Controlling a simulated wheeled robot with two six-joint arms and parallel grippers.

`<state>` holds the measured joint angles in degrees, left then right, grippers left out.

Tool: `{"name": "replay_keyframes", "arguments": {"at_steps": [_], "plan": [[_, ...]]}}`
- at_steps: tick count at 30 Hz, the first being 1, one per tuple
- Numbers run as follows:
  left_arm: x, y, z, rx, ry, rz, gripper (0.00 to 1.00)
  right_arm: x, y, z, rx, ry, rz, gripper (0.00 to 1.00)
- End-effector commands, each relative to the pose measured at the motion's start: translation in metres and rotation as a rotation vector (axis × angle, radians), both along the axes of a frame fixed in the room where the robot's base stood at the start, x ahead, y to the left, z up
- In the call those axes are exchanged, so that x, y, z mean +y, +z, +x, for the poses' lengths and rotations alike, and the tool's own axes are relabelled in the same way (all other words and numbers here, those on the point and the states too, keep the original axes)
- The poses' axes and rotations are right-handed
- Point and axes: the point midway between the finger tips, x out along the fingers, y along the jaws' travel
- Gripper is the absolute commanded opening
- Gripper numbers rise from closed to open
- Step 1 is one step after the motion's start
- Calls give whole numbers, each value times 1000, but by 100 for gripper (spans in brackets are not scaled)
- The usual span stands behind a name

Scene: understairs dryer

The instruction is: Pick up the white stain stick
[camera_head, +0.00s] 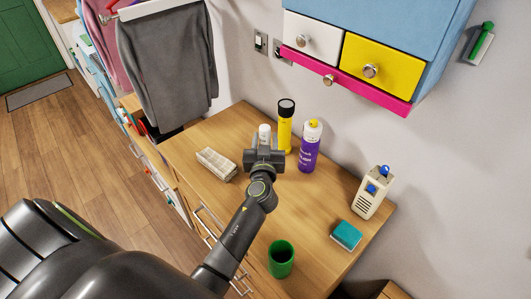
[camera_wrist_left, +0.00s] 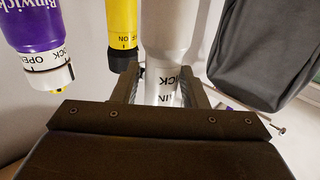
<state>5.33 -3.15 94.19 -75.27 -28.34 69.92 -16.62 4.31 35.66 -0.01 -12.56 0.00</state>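The white stain stick (camera_head: 264,131) stands upright on the wooden table, just beyond my left gripper (camera_head: 264,150). In the left wrist view the white stick (camera_wrist_left: 168,40) shows large, with black lettering low on it, between the two fingers of my left gripper (camera_wrist_left: 160,90). The fingers are apart, one on each side of the stick, and seem to leave a narrow gap. The lower part of the stick is hidden behind the gripper in the head view. My right gripper is not in view.
A green cup (camera_head: 281,259), teal sponge (camera_head: 346,234) and beige device (camera_head: 372,194) are to the right. Drawers (camera_head: 365,60) overhang behind.

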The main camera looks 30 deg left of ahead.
Motion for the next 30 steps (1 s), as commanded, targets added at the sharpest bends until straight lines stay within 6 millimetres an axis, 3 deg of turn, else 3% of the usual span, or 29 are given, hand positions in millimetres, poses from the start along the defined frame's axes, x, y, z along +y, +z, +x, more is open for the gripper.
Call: {"name": "replay_keyframes", "arguments": {"at_steps": [1,4,9,20,30], "plan": [[0,0,0,0,0,0,32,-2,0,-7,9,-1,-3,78],[0,0,0,0,0,0,19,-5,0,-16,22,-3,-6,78],[0,0,0,1,0,0,0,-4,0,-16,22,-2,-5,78],[0,8,0,-2,1,-1,0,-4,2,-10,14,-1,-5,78],[0,63,0,-6,1,-1,0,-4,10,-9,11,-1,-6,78]]}}
